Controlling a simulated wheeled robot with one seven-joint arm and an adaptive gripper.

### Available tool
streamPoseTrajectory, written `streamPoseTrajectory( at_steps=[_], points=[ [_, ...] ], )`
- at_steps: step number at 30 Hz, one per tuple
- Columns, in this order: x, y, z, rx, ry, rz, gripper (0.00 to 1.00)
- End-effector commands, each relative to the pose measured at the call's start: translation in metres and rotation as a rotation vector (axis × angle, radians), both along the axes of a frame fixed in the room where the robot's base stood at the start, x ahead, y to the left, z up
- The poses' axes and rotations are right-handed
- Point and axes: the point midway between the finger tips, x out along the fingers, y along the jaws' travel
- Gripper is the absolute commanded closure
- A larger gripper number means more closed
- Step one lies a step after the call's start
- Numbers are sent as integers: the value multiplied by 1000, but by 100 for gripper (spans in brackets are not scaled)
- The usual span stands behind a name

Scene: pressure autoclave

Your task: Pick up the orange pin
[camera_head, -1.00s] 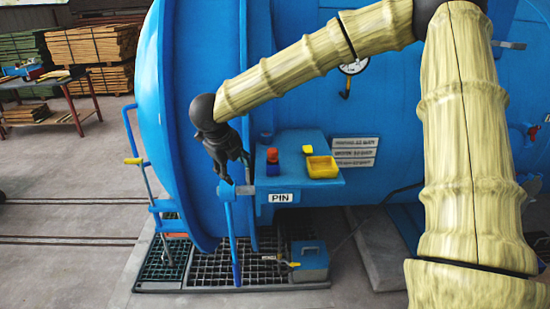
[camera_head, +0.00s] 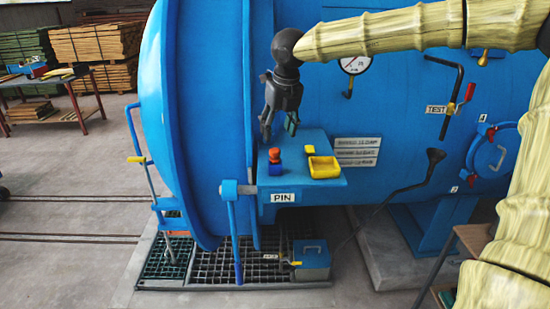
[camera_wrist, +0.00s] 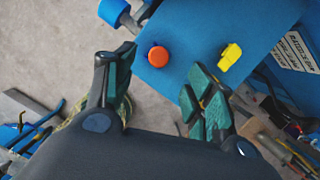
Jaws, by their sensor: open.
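The orange pin (camera_head: 274,154) stands upright on the blue shelf (camera_head: 325,187), with a blue part below its orange top. In the wrist view its round orange top (camera_wrist: 158,57) shows from above, beyond and between my fingertips. My gripper (camera_head: 279,129) hangs above the back left part of the shelf, fingers pointing down, close to the pin but apart from it. In the wrist view my gripper (camera_wrist: 155,95) has its two green-padded fingers spread, with nothing between them.
A yellow tray (camera_head: 323,168) and a small yellow block (camera_head: 309,149) sit right of the pin. The block also shows in the wrist view (camera_wrist: 229,57). A blue lever (camera_head: 234,235) hangs at the shelf's left. The big blue vessel (camera_head: 205,120) stands close behind.

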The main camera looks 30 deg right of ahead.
Motion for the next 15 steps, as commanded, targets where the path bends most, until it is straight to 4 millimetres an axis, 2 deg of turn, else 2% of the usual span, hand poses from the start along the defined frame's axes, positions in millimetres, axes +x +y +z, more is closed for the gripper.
streamPoseTrajectory(
  at_steps=[6,15],
  points=[
    [7,-1,-26,-1,3,1,46],
    [11,-1,-41,-2,2,1,46]
  ],
)
